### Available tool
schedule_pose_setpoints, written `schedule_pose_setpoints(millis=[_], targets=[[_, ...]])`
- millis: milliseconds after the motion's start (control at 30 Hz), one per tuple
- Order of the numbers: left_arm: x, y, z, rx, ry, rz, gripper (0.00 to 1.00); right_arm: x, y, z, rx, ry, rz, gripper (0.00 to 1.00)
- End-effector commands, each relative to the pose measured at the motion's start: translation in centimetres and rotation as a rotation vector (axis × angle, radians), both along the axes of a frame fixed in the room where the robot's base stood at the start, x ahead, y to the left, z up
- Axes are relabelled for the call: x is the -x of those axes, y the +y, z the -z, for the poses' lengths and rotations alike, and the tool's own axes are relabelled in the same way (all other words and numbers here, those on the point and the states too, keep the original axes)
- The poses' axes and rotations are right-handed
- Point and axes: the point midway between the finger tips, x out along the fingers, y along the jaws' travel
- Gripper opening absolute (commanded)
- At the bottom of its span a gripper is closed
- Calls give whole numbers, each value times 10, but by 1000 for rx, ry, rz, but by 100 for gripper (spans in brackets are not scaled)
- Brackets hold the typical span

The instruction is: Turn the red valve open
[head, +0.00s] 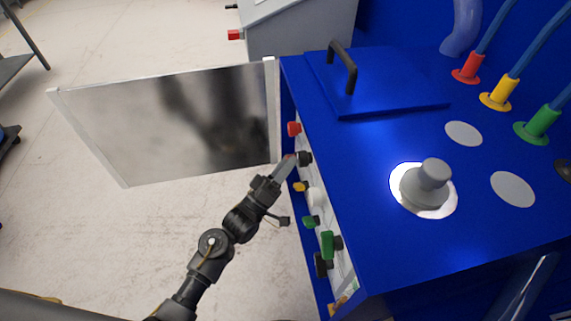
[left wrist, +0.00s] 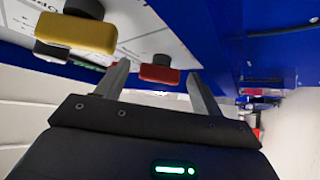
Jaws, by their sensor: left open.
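The red valve (head: 294,128) is a small red handle on the front panel of the blue machine, near its far end. It also shows in the left wrist view as a red bar-shaped handle (left wrist: 160,74) on a dark stem. My left gripper (head: 287,163) is open beside the panel, close to the red valve. In the left wrist view, the red handle appears between the two fingertips. I cannot tell whether either finger touches it. No hold on it shows. My right gripper is not in view.
A yellow handle (left wrist: 75,32) is near the left finger in the left wrist view. Several other knobs, including a green one (head: 328,243), line the panel (head: 345,268). An open reflective door (head: 170,120) stands left of my gripper. Floor is clear below it.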

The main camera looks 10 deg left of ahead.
Motion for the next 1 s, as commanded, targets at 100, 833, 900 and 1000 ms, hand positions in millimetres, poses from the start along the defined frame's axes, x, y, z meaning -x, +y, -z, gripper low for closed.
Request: schedule_pose_setpoints(millis=[100, 833, 900, 1000], targets=[[1, 1, 1, 0, 1, 0, 67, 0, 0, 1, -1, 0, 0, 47], [73, 55, 55, 0, 2, 1, 67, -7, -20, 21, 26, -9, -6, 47], [74, 56, 55, 0, 1, 1, 67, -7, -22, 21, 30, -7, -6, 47], [74, 57, 55, 1, 0, 1, 67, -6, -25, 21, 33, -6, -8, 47]])
